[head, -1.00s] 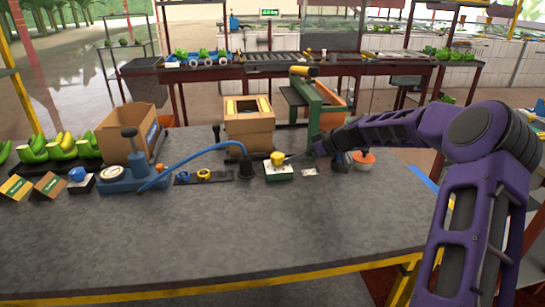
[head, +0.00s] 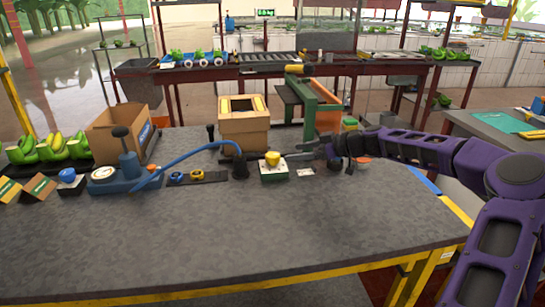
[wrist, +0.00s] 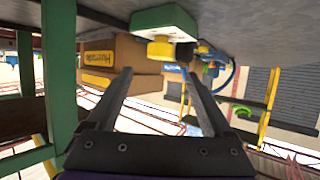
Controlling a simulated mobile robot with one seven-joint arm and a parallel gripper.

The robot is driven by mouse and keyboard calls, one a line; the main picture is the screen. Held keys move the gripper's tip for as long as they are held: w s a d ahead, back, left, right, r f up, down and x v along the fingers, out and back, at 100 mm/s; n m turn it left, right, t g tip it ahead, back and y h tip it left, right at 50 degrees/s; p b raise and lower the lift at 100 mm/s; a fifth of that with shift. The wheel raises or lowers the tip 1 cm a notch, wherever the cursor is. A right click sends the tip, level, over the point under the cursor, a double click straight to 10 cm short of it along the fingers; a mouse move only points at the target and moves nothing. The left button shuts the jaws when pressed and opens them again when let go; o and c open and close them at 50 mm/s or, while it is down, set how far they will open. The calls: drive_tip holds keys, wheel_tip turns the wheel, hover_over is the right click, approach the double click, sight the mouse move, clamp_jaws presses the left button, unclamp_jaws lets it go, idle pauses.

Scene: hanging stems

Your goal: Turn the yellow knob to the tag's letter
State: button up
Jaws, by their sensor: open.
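The yellow knob (head: 272,157) sits on top of a white and green box (head: 274,174) on the grey table. In the wrist view the picture is turned over, and the knob (wrist: 161,47) hangs below the box (wrist: 164,21). My gripper (head: 301,148) is just right of the knob in the head view, with open, empty jaws. In the wrist view the knob shows beyond and between the two fingertips, apart from them. A small white tag (head: 306,173) lies right of the box; its letter is too small to read.
A blue hose (head: 190,158) arches from the blue pump (head: 122,175) to a black fitting (head: 239,167) left of the box. A wooden box (head: 244,133) and a green and orange stand (head: 313,108) are behind. The table's front is clear.

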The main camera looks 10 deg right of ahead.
sight(274, 154)
drive_tip(key=x, duration=0.9)
drive_tip(key=shift+w+a+f, duration=0.1)
drive_tip(key=shift+w+a, duration=0.1)
drive_tip(key=shift+w, duration=0.05)
drive_tip(key=shift+c, duration=0.2)
clamp_jaws()
